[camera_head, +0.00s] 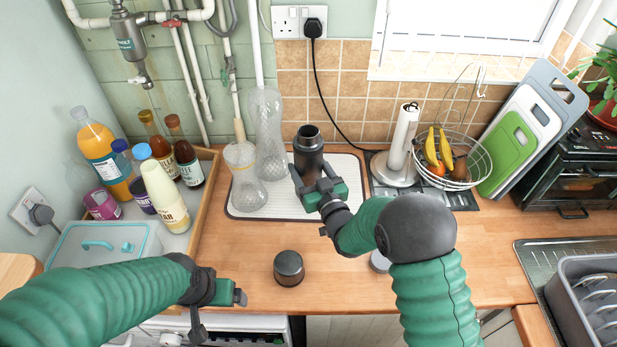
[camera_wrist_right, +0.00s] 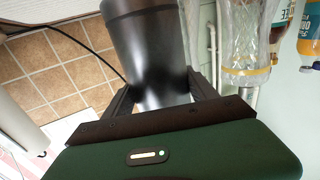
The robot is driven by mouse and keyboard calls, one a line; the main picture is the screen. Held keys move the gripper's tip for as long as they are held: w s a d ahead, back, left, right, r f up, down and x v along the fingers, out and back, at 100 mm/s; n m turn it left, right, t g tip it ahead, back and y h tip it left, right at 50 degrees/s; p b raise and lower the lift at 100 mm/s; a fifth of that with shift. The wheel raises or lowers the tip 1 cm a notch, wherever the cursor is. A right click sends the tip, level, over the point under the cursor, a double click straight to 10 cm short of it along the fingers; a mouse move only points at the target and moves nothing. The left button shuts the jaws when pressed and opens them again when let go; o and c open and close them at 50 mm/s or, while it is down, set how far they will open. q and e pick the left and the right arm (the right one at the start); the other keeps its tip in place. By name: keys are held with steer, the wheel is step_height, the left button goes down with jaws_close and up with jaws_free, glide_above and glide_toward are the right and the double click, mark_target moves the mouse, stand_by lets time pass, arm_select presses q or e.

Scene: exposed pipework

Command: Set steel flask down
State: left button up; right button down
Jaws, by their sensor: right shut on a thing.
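The steel flask (camera_head: 309,148) is a dark, open-topped cylinder, upright over the white drying mat (camera_head: 262,213). My right gripper (camera_head: 318,186) is shut around its lower part. In the right wrist view the flask (camera_wrist_right: 148,50) sits between the two fingers of the gripper (camera_wrist_right: 162,100). The gripper hides its base, so I cannot tell whether it touches the mat. My left gripper (camera_head: 240,296) is low over the counter's front edge, away from the flask; its jaw opening cannot be made out.
Two clear bottles (camera_head: 267,130) (camera_head: 244,178) stand close left of the flask. A dark cup-like piece (camera_head: 289,268) stands on the wooden counter (camera_head: 335,285). A bottle tray (camera_head: 205,200) is left. A paper-towel holder (camera_head: 402,140) and fruit basket (camera_head: 480,165) are right.

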mark_target(309, 177)
step_height(309, 177, down, 4)
steer(key=shift+r+b, duration=0.25)
steer(key=shift+b, duration=0.7)
arm_select(q)
steer(key=shift+x, duration=0.9)
steer(key=shift+s+d, duration=0.1)
steer(key=shift+s, duration=0.1)
arm_select(e)
steer(key=shift+d, duration=0.1)
steer(key=shift+c, duration=1.3)
jaws_free()
steer(key=shift+s, duration=0.1)
arm_select(q)
steer(key=shift+f+b, duration=0.6)
steer(key=shift+f, duration=0.1)
arm_select(e)
steer(key=v, duration=1.1)
steer(key=shift+s+d, duration=0.2)
steer(key=shift+s, duration=0.15)
